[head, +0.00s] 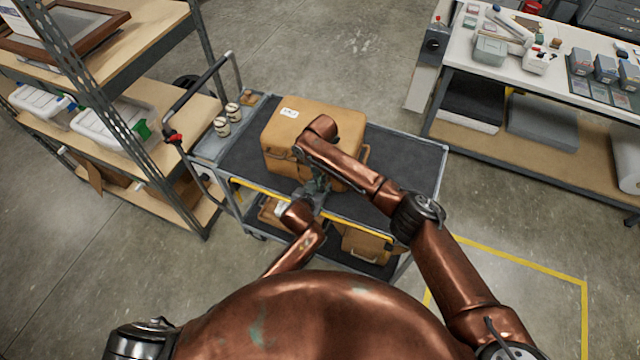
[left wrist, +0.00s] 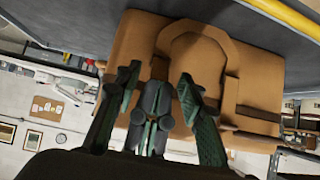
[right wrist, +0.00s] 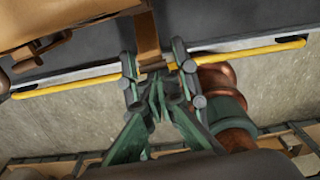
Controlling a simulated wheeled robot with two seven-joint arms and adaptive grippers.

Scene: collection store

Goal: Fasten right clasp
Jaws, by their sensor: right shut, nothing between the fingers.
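The tan case (head: 285,125) stands on the cart's top shelf with a white label on its lid. In the left wrist view, the case (left wrist: 262,75) appears upside down, with an arched handle (left wrist: 190,42) on its front. My right gripper (head: 318,186) is shut and empty by the case's front, near the cart's edge. A brown latch (right wrist: 42,48) shows on the case in the right wrist view, apart from the right gripper (right wrist: 158,88). My right arm hides much of the front, including the right clasp.
The cart's dark top shelf (head: 413,160) has free room right of the case. Its yellow-striped front rail (right wrist: 70,87) runs close to my grippers. Two pale jars (head: 222,127) stand left. A shelf rack (head: 180,112) is at left, a white workbench (head: 465,55) at right.

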